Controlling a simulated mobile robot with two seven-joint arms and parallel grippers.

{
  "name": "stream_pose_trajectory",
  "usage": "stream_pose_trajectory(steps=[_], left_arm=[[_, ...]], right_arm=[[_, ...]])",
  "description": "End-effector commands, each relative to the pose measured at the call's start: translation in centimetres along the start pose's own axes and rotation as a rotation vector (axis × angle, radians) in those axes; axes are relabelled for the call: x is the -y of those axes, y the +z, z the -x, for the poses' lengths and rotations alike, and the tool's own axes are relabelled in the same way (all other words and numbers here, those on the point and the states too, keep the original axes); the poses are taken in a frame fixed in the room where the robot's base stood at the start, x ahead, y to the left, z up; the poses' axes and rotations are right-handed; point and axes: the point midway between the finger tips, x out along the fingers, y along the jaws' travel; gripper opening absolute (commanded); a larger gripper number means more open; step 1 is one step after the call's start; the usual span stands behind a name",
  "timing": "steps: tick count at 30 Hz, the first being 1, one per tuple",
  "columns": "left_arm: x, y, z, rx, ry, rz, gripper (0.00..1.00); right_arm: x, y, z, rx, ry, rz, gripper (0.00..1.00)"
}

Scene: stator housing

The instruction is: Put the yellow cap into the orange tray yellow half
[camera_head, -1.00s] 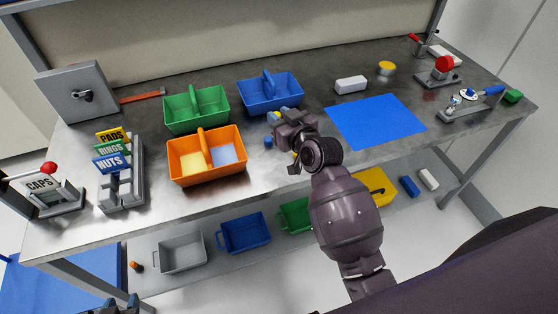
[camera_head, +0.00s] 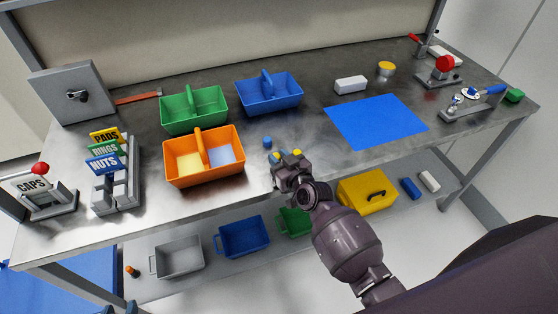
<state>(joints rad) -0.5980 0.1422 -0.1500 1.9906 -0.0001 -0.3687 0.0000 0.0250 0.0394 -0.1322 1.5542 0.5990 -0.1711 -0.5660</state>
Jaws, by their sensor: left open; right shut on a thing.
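The orange tray (camera_head: 205,178) stands on the table left of centre. Its left half has a yellow floor (camera_head: 189,163) and its right half a pale blue floor. My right gripper (camera_head: 278,163) is right of the tray near the table's front edge. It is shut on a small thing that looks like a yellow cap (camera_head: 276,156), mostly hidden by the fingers. Another small yellow piece (camera_head: 297,152) shows just behind the gripper. A small blue cap (camera_head: 267,142) lies on the table behind it. My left gripper is not in view.
Green (camera_head: 195,121) and blue (camera_head: 271,98) trays stand behind the orange one. A blue mat (camera_head: 376,121) lies to the right. Sign holders (camera_head: 117,196) and a caps stand (camera_head: 45,200) are at the left. The table is clear between the orange tray and gripper.

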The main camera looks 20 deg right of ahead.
Motion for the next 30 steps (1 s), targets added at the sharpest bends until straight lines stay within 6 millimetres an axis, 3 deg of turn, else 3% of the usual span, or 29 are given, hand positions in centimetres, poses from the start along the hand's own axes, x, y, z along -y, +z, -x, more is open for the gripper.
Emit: stream_pose_trajectory(steps=[15,16,21,30], left_arm=[[0.0,0.76,0.06,0.01,-0.001,0.001,0.43],[0.0,0.76,0.06,0.01,-0.001,0.001,0.43],[0.01,0.7,0.08,0.01,-0.001,0.001,0.43],[-0.02,0.65,-0.06,0.007,0.0,0.0,0.43]], right_arm=[[0.02,0.99,-0.16,0.0,0.0,0.0,0.05],[0.02,1.0,-0.16,0.0,0.0,0.0,0.28],[0.02,0.9,-0.15,-0.001,0.0,-0.001,0.52],[0.04,0.95,-0.15,0.0,0.0,-0.002,0.52]])
